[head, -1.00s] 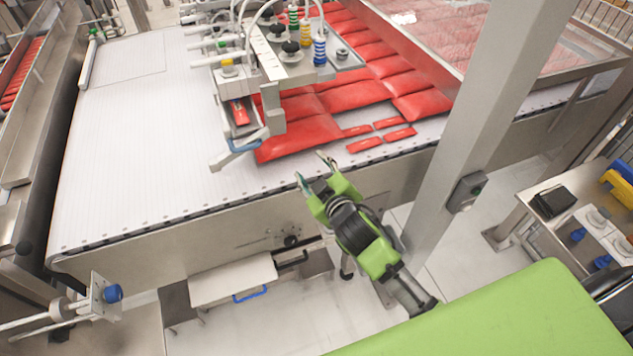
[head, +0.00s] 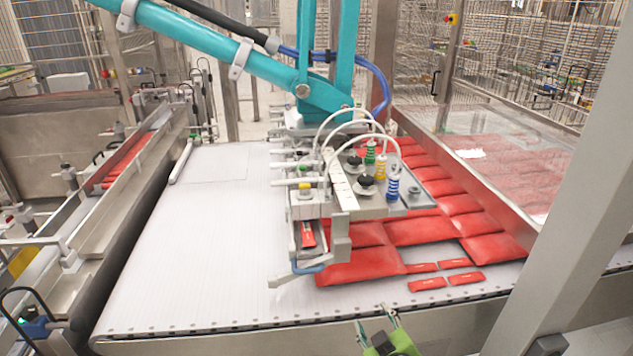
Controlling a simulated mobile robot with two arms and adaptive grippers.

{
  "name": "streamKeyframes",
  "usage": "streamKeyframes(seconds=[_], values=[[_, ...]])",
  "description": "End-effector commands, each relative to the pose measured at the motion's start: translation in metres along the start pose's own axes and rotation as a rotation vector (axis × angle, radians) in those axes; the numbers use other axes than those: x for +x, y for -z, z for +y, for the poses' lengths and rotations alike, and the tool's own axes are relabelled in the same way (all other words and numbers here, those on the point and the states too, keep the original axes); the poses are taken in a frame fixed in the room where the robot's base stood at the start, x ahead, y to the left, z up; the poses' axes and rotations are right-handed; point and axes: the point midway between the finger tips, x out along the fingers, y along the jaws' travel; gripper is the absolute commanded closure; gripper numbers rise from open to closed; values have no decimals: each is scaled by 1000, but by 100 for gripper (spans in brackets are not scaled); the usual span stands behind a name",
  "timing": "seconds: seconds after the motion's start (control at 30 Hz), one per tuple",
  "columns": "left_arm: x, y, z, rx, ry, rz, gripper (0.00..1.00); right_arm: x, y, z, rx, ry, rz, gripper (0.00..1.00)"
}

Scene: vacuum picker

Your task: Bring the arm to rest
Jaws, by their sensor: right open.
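My right gripper (head: 376,325) shows at the bottom edge of the head view, right of the middle. Its two thin fingers are apart and nothing is between them. It is at the near edge of the white conveyor belt (head: 190,260), close in the picture to several small red packets (head: 427,284) lying on the belt. The rest of my right arm is cut off by the bottom edge. My left gripper is not in view.
A vacuum picker head (head: 340,195) on a teal arm (head: 225,55) stands over the belt. Large red bags (head: 365,262) lie beside it. A grey post (head: 570,200) rises at the right. The belt's left part is clear.

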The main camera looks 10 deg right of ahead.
Motion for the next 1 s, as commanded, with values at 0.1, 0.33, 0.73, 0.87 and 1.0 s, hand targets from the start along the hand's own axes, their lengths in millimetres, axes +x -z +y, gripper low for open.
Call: streamKeyframes(seconds=[0.1,0.33,0.73,0.87,1.0], values=[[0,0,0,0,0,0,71,-20,-22,-6,54,21,-84,55],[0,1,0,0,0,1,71,-108,-91,-34,227,128,-394,55],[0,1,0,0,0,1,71,-227,-137,-66,348,279,-708,55],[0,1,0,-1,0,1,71,-261,-145,-73,369,324,-787,55],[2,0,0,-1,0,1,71,-237,-165,-87,364,324,-792,55]])
